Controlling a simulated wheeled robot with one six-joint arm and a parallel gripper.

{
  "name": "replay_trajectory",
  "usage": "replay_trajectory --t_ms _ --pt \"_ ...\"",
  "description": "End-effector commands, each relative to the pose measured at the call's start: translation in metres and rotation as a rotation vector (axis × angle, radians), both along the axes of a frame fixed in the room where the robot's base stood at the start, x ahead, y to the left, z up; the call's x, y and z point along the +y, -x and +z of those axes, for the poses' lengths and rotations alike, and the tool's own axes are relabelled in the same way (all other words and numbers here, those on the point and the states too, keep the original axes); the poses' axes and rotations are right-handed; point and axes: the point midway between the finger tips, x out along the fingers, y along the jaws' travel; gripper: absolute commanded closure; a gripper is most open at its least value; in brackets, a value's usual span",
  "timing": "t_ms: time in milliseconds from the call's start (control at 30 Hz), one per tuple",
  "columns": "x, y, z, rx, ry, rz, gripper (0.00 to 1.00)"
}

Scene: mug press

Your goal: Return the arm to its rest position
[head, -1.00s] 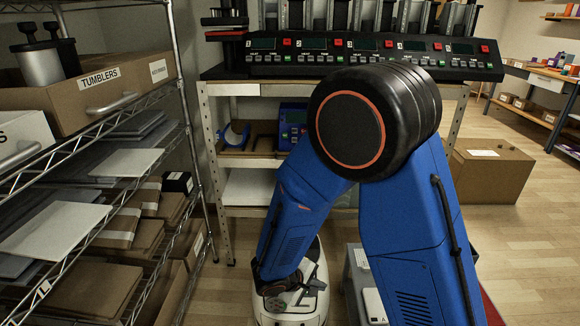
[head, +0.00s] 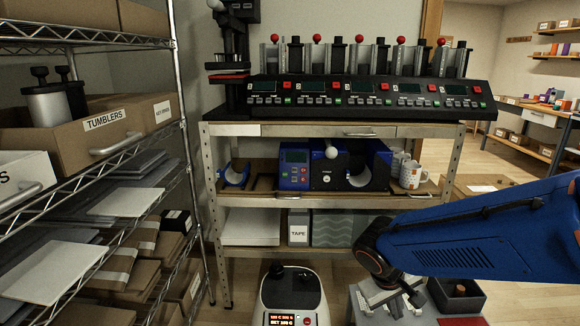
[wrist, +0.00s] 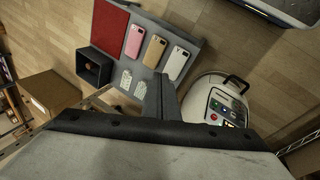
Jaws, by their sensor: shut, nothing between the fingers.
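My blue arm (head: 490,235) reaches in from the right edge in the head view. Its dark wrist joint is low, right of centre. My gripper (head: 396,292) points down over the grey-topped low surface (head: 447,305) there; the wrist partly hides its fingers. In the wrist view my gripper (wrist: 165,95) is shut and empty, above the edge of the grey surface. Pink (wrist: 134,40), tan (wrist: 154,51) and white (wrist: 180,60) phone cases lie near it, clear of the fingers.
A wire rack (head: 175,90) stands on the left. The workbench (head: 225,130) carries the press row (head: 370,100); the blue mug press (head: 335,170) and mugs (head: 411,173) sit on its shelf. A white rounded machine (head: 293,292) stands on the floor beside the low surface.

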Motion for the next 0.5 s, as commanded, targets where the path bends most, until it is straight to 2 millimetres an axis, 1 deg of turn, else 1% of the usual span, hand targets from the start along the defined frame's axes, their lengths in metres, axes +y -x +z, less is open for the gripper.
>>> replay_trajectory --t_ms 33,200,500 --pt "-0.006 0.007 0.008 -0.014 -0.025 -0.022 1.0" --pt "-0.02 0.032 0.031 -0.048 -0.112 -0.072 1.0" --pt "-0.034 0.076 0.064 -0.136 -0.261 -0.137 1.0"
